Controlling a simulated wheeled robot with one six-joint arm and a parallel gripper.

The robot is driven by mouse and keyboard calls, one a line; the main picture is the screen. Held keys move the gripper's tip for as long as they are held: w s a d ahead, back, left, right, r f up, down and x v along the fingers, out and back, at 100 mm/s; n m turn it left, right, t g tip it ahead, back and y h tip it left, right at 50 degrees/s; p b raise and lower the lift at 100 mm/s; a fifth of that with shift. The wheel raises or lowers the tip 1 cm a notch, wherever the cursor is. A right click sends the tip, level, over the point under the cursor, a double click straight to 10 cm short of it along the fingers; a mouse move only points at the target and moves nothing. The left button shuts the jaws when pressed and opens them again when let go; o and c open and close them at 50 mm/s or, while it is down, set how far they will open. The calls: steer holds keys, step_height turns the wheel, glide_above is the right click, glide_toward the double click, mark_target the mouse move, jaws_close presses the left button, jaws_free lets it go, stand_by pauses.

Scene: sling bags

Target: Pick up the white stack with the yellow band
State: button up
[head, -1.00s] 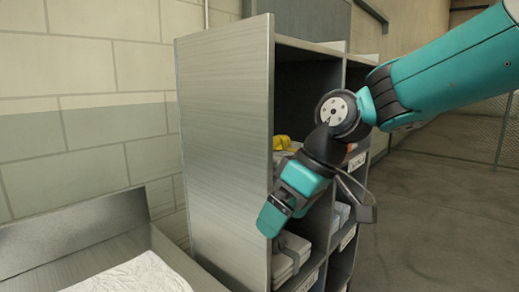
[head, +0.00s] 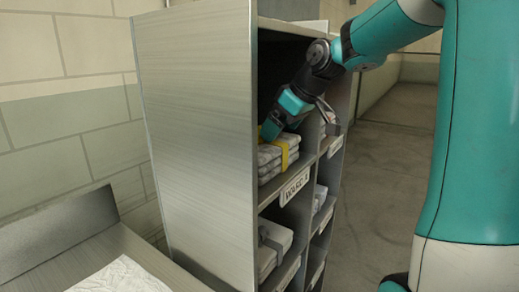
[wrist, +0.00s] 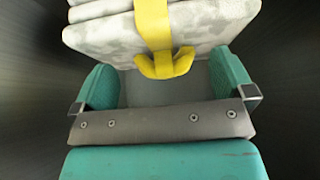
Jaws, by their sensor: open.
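The white stack with the yellow band (head: 275,160) lies in an upper compartment of the metal shelf in the head view. In the wrist view the stack (wrist: 105,32) fills the top of the picture, with the yellow band (wrist: 155,30) running down its middle to a yellow knot or loop at the near edge. My gripper (head: 272,128) reaches into that compartment at the stack. In the wrist view its two teal fingers (wrist: 162,88) are spread wide, with the knot between them and the stack just beyond. I cannot tell whether they touch it.
The shelf's tall side panel (head: 195,140) stands left of the compartments. A grey-banded stack (head: 272,245) lies in the compartment below, and other stacks sit in the right column. A bin (head: 60,250) with white sheeting stands at lower left. Floor at right is open.

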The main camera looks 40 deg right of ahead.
steer(key=w, duration=0.1)
steer(key=w+a+p, duration=0.1)
steer(key=w, duration=0.2)
steer(key=shift+w+a+p, duration=0.35)
steer(key=shift+w+a, duration=0.05)
steer(key=shift+w+f, duration=0.15)
steer(key=shift+f, duration=0.35)
steer(key=c, duration=1.7)
